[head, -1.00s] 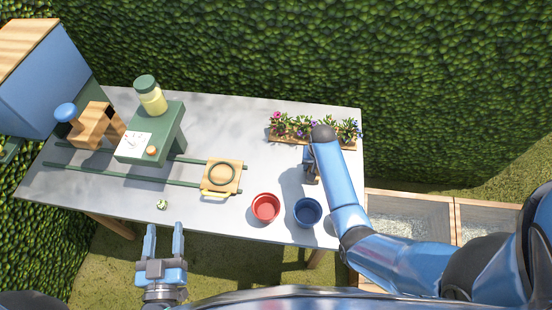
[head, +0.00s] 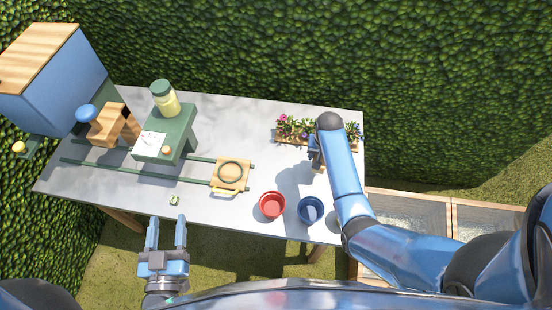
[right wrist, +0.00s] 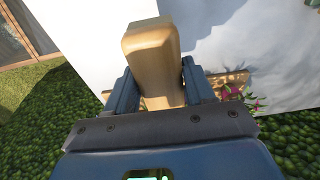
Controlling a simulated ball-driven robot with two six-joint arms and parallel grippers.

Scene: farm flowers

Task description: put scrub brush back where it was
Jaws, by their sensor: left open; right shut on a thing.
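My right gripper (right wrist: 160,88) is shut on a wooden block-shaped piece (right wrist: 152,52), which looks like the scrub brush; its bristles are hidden. In the head view my right gripper (head: 315,157) is over the right part of the table, just in front of the flower planter, and my arm hides much of it. A bit of wood shows below it. I cannot tell whether the brush touches the table. My left gripper (head: 166,233) is open and empty in front of the table's front edge.
The grey table (head: 110,178) carries a flower planter (head: 290,140), a red pot (head: 272,205), a blue pot (head: 311,211) with a light patch inside, a green machine (head: 166,140) and a wooden slide (head: 231,176) on green rails. A blue box (head: 60,85) stands left.

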